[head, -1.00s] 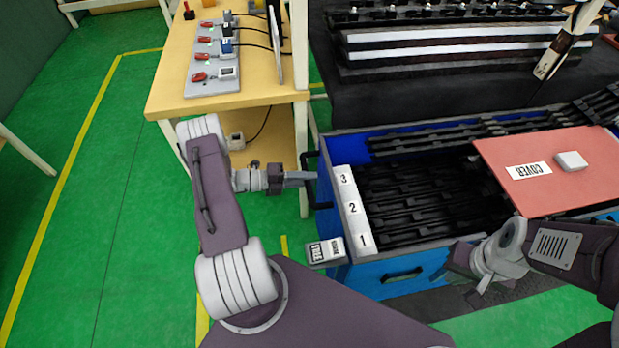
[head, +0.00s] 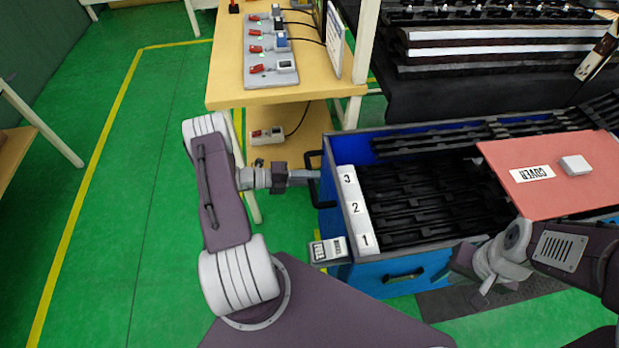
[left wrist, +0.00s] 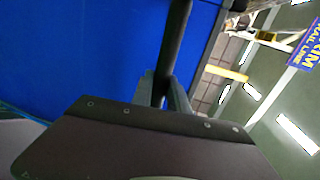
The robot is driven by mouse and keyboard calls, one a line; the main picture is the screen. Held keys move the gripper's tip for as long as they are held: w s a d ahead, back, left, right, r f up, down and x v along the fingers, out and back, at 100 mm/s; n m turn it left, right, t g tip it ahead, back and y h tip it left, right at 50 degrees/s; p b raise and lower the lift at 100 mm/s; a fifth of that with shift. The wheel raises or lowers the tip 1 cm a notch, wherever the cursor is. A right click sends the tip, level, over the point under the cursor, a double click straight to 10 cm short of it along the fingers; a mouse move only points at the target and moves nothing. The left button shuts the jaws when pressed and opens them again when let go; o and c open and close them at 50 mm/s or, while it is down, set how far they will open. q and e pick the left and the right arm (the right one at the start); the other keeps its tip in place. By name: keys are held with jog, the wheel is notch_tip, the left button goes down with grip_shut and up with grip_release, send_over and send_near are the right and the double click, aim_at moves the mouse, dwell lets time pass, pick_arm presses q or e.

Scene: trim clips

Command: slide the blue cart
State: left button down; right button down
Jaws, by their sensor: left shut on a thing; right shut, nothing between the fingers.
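The blue cart (head: 378,272) stands at the right of the head view, with black clips inside and a strip of white labels 3, 2, 1 (head: 355,209) along its left side. A black handle (head: 313,160) sticks out from its left end. My left gripper (head: 312,176) is shut on that handle. In the left wrist view the fingers (left wrist: 165,92) close around the dark handle bar (left wrist: 174,45), in front of the cart's blue wall (left wrist: 80,50). My right gripper (head: 462,266) is shut and empty near the cart's front side; its fingertips are hard to make out.
A red COVER board (head: 530,200) with a white block lies over the cart's right part. A small labelled box (head: 330,250) is on the cart's front left corner. A wooden table (head: 228,92) with switches and a dark rack (head: 440,100) stand behind. Green floor is clear at left.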

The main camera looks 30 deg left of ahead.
dwell(0.3)
pick_arm(q)
jog(key=c, duration=1.3)
grip_release()
jog(key=shift+f, duration=0.1)
jog(key=v, duration=0.9)
